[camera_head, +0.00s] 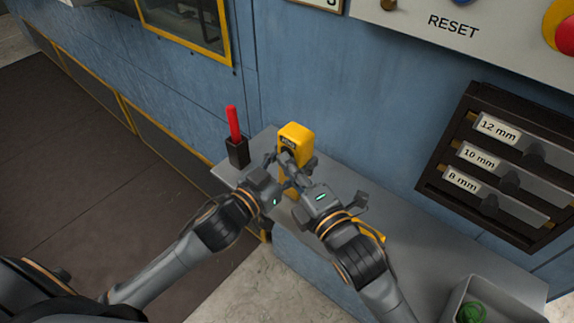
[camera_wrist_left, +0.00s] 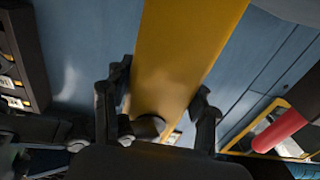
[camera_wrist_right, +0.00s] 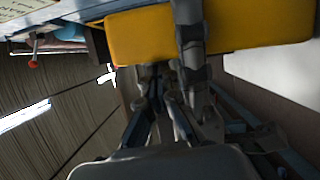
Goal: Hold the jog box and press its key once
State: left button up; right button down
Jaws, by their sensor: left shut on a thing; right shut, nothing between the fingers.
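The yellow jog box (camera_head: 296,131) is upright above the grey ledge, with a dark label on its near face. My left gripper (camera_wrist_left: 163,90) is shut on the jog box, one finger on each side of it; the yellow body (camera_wrist_left: 188,45) fills the middle of the left wrist view. My right gripper (camera_head: 287,158) is shut and empty, its tips close in front of the box's near face. In the right wrist view the box (camera_wrist_right: 140,35) lies across the top, just beyond the fingers. The key is hidden behind the grippers, and I cannot tell whether the tips touch it.
A red stick (camera_head: 233,123) stands in a dark holder (camera_head: 238,152) left of the box. The grey ledge (camera_head: 420,250) runs right to a bin (camera_head: 505,308) with a green thing inside. A labelled dark rack (camera_head: 441,160) hangs on the blue wall (camera_head: 350,110).

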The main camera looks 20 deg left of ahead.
pick_arm(q)
jog(key=shift+s, duration=0.1)
pick_arm(e)
jog(key=shift+w+d, duration=0.3)
jog(key=v, duration=1)
jog(key=shift+s+a, duration=0.3)
jog(key=shift+s, duration=0.1)
pick_arm(q)
jog(key=o, duration=1.5)
jog(key=shift+o, duration=0.2)
